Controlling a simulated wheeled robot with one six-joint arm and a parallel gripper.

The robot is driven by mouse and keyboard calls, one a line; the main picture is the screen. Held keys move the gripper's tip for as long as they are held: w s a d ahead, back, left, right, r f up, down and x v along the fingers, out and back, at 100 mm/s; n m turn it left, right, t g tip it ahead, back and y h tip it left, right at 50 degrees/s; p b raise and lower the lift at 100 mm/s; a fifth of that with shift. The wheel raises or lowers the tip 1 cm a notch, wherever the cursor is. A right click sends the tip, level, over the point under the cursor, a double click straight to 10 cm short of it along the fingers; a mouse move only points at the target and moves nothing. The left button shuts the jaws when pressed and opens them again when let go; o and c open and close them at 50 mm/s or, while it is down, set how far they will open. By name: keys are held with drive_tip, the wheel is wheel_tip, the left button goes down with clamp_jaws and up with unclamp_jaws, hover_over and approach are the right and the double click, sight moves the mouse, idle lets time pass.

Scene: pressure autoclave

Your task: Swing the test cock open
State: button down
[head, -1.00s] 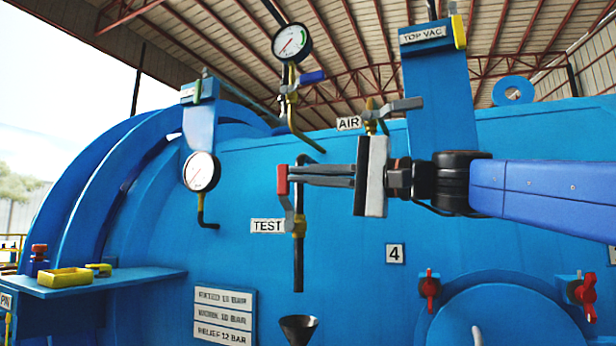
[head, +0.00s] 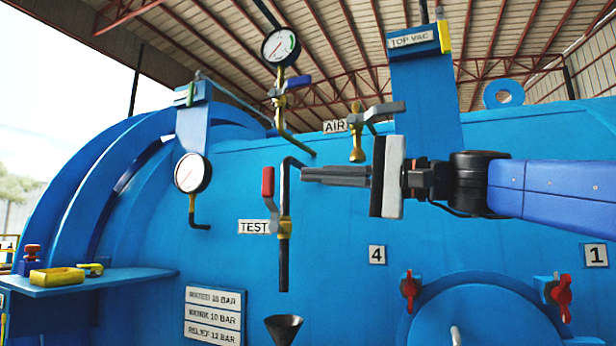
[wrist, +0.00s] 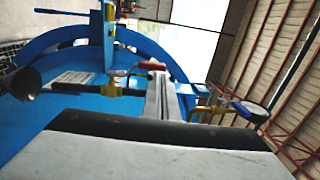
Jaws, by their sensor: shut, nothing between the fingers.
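The test cock's red-gripped lever (head: 268,182) stands upright, just left of its dark vertical pipe, above the brass valve body (head: 284,228). The TEST label (head: 254,227) is to its left. My gripper (head: 304,173) is shut and empty, its fingers pointing left. Its tips are just right of the pipe at about lever height, and in the head view they are apart from the red grip. In the wrist view the shut fingers (wrist: 166,98) point up the picture, with the red grip (wrist: 150,66) beyond their tips. The brass body (wrist: 108,90) shows to their left.
A dark funnel (head: 284,328) sits below the pipe. The AIR valve (head: 357,145) with a grey lever is above my fingers. A gauge (head: 281,47) with a blue-handled valve is above, and another gauge (head: 193,173) is at left. The blue vessel wall lies behind.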

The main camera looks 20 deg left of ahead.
drive_tip(key=d, duration=0.8)
drive_tip(key=shift+s+d, duration=0.15)
drive_tip(key=shift+s, duration=0.2)
drive_tip(key=d+f+t+h, duration=0.1)
drive_tip(key=d+f+h, duration=0.3)
drive_tip(key=f, duration=0.6)
drive_tip(key=s+d+f+m+t+h, duration=0.15)
drive_tip(key=d+f, duration=0.35)
drive_tip(key=f, duration=0.5)
drive_tip(key=w+d+f+n+t+h, duration=0.15)
drive_tip(key=d+f+h, duration=0.3)
drive_tip(key=f, duration=0.65)
drive_tip(key=s+d+f+h, duration=0.3)
drive_tip(key=s+d+f, duration=0.1)
drive_tip(key=d+f, duration=0.4)
drive_tip(key=s+d+f+h, duration=0.3)
drive_tip(key=s+d+f, duration=0.2)
drive_tip(key=d+f, duration=0.3)
drive_tip(key=s+d+f+h, duration=0.3)
drive_tip(key=d+f, duration=0.4)
drive_tip(key=f, duration=0.6)
drive_tip(key=shift+s+d+n+g, duration=0.3)
drive_tip(key=shift+s+d+n, duration=0.1)
drive_tip(key=shift+s, duration=0.25)
